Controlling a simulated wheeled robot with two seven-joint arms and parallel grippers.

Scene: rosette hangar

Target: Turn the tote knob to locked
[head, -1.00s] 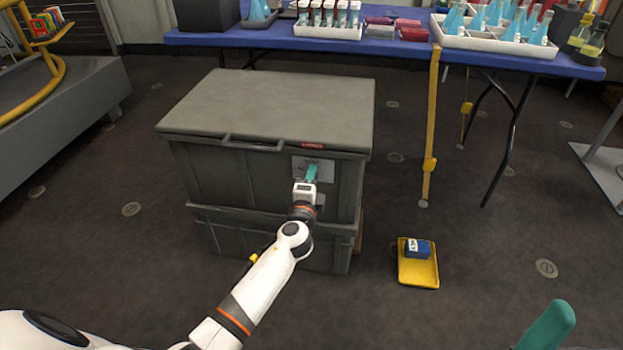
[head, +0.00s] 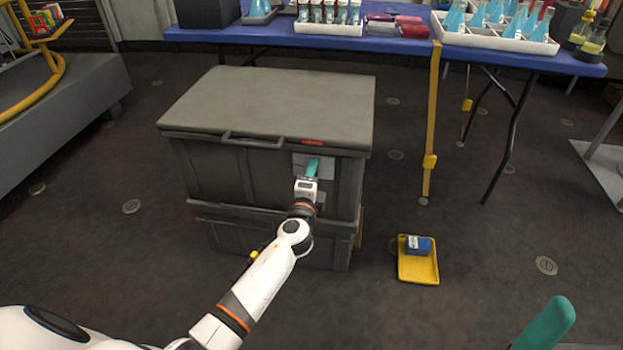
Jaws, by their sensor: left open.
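The grey tote (head: 215,170) with a lid stands stacked on another grey tote. A pale plate (head: 327,168) is on the right part of its front, under a small red label (head: 312,142). My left gripper (head: 312,167) is at this plate, its teal fingers in front of it. It is open. The knob itself is hidden behind the fingers or too small to make out, so I cannot tell its setting or whether the fingers touch it. A teal finger of my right gripper (head: 546,326) shows at the bottom right, far from the tote.
A yellow tray (head: 418,271) with a blue box (head: 418,245) lies on the floor right of the totes. A blue table (head: 390,44) with racks and flasks stands behind. A grey platform (head: 75,100) is at the left. The floor between is clear.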

